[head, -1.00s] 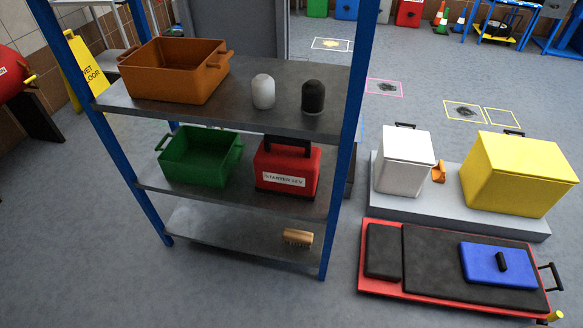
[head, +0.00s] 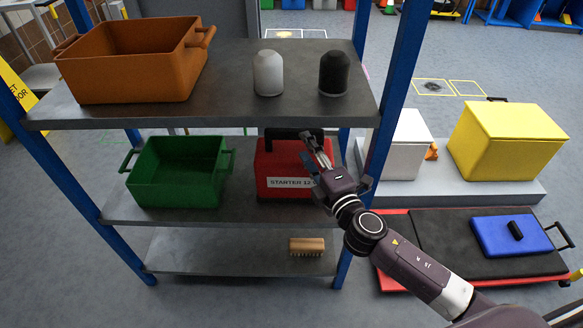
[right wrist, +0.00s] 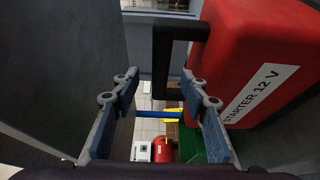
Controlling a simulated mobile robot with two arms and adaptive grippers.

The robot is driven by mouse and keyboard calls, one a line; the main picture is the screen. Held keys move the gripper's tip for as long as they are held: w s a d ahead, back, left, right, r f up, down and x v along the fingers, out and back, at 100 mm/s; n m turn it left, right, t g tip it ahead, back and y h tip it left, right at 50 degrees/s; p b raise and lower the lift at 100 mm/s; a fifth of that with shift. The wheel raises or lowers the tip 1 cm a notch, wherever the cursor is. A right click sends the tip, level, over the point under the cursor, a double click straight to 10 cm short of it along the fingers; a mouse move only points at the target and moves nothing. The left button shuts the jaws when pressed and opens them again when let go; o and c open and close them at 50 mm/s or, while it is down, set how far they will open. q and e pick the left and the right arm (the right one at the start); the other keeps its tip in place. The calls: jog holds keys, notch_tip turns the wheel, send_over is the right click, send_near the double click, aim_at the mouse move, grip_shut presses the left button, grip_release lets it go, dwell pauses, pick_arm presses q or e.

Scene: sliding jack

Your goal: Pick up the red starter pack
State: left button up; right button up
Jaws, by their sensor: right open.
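The red starter pack (head: 279,172) stands upright on the middle shelf, with a white label and a black handle on top. In the right wrist view the pack (right wrist: 240,55) fills the upper right, and its black handle (right wrist: 162,65) lies ahead, roughly between the finger directions. My right gripper (head: 318,150) is open and empty in front of the pack's right side, close to the handle. Its two fingers (right wrist: 163,103) show apart in the right wrist view, with nothing between them. The gripper hides part of the pack's front. My left gripper is not in view.
A green crate (head: 175,175) stands left of the pack. A blue post (head: 388,100) stands to the right.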

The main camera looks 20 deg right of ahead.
aim_at(297, 136)
jog(key=shift+w+a+r, duration=0.1)
jog(key=shift+w+r, duration=0.05)
jog(key=shift+w, duration=0.6)
jog(key=shift+w+a+f, duration=0.1)
jog(key=shift+w+a, duration=0.05)
jog(key=shift+w, duration=0.75)
jog(key=shift+w+a+f, duration=0.1)
jog(key=shift+w+a, duration=0.1)
jog(key=shift+w, duration=0.7)
jog(key=shift+w+a, duration=0.15)
jog(key=shift+w, duration=0.75)
jog(key=shift+c, duration=0.5)
grip_shut()
jog(key=shift+w+r, duration=0.1)
jog(key=shift+r, duration=0.15)
